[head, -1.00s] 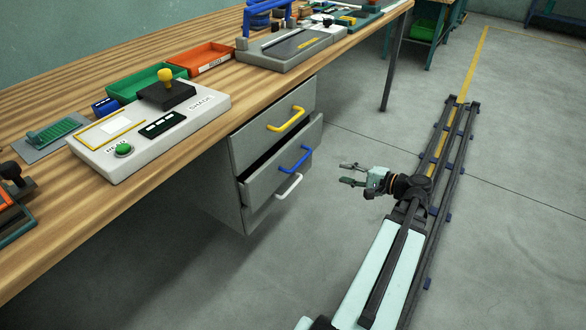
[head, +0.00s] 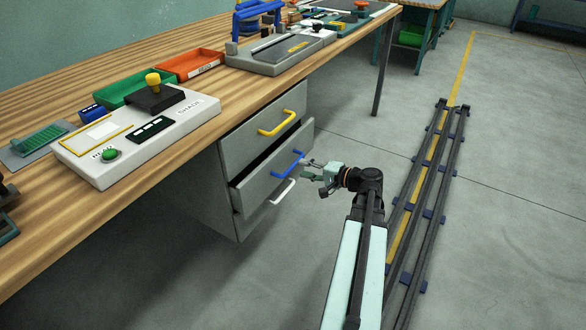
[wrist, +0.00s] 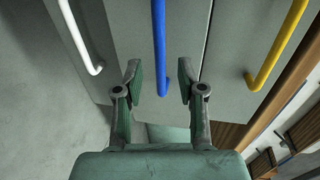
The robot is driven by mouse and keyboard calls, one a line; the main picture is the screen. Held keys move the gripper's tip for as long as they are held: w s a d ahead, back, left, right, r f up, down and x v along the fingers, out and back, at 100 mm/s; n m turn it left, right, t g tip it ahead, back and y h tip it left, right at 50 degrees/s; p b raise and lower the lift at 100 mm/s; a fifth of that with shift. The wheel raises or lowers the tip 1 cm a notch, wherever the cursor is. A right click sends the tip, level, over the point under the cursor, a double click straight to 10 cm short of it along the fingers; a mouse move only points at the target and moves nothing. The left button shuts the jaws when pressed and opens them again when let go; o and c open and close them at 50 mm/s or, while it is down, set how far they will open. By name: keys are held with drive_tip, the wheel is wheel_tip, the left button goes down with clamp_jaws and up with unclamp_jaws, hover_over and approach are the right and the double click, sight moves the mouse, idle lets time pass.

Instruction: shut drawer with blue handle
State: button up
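The drawer with the blue handle (head: 286,166) is the middle one of a grey unit under the bench. Its front (head: 263,188) stands out from the unit, and a dark gap shows above it. My gripper (head: 306,167) is just in front of the blue handle. In the wrist view my gripper (wrist: 161,85) has its two fingers apart, one on each side of the blue handle (wrist: 159,45) as seen from the camera. I cannot tell whether the fingers touch it.
The upper drawer has a yellow handle (head: 276,124) and the lower one a white handle (head: 283,191). The wooden bench top (head: 205,139) overhangs the drawers and carries a control box (head: 139,133) and trays. The floor to the right is clear around the rail (head: 428,190).

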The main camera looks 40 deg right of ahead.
sight(293, 164)
drive_tip(key=shift+b+x, duration=0.35)
drive_tip(key=shift+x, duration=2.4)
clamp_jaws()
